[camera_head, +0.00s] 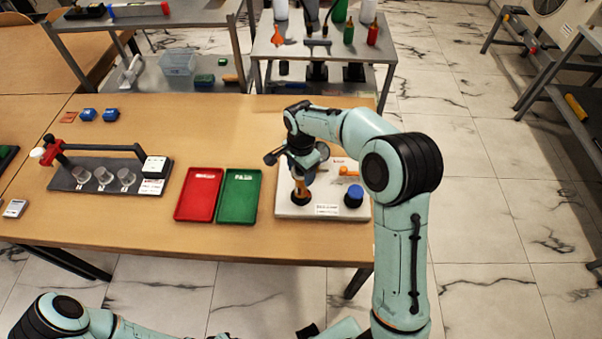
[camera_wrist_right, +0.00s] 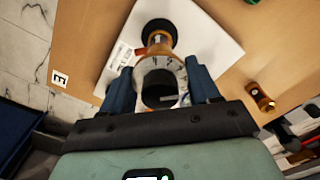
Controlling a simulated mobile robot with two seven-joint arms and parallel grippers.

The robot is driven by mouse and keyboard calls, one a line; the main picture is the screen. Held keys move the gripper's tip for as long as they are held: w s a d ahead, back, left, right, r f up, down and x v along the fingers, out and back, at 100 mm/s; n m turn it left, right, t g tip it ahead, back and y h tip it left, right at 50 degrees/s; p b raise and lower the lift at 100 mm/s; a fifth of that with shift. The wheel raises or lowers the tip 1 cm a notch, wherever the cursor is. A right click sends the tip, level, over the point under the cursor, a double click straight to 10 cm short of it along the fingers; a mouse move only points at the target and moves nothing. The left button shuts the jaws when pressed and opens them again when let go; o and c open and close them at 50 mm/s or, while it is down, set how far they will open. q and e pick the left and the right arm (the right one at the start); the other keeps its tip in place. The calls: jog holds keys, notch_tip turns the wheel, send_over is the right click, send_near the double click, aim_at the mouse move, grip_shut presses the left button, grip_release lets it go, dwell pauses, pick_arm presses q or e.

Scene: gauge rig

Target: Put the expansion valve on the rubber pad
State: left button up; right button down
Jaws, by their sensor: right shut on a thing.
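My right gripper (camera_head: 302,172) is low over the white board (camera_head: 285,208) on the table. In the right wrist view its blue fingers (camera_wrist_right: 162,85) are shut around a pale ring with dark marks, on a brass-coloured body I take as the expansion valve (camera_wrist_right: 159,48). This orange-brown body also shows below the gripper in the head view (camera_head: 301,188). A black round piece, which may be the rubber pad (camera_wrist_right: 160,27), is at its far end. I cannot tell whether they touch or are joined. My left gripper is not in view.
A blue-capped dark piece (camera_head: 353,195) and an orange part (camera_head: 349,172) are on the board. Left of it are a green tray (camera_head: 239,196) and a red tray (camera_head: 199,194). A grey rack (camera_head: 110,176) stands further left. Another brass piece (camera_wrist_right: 260,97) shows beyond the board.

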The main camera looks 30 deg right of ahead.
jog(key=shift+f, duration=0.6)
jog(key=shift+f, duration=0.2)
jog(key=shift+c, duration=1.3)
grip_release()
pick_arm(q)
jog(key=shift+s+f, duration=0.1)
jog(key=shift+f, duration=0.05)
pick_arm(e)
jog(key=shift+r, duration=0.1)
jog(key=shift+r, duration=0.35)
notch_tip(320, 180, up, 12)
jog(key=shift+f+p, duration=0.2)
jog(key=shift+p, duration=0.4)
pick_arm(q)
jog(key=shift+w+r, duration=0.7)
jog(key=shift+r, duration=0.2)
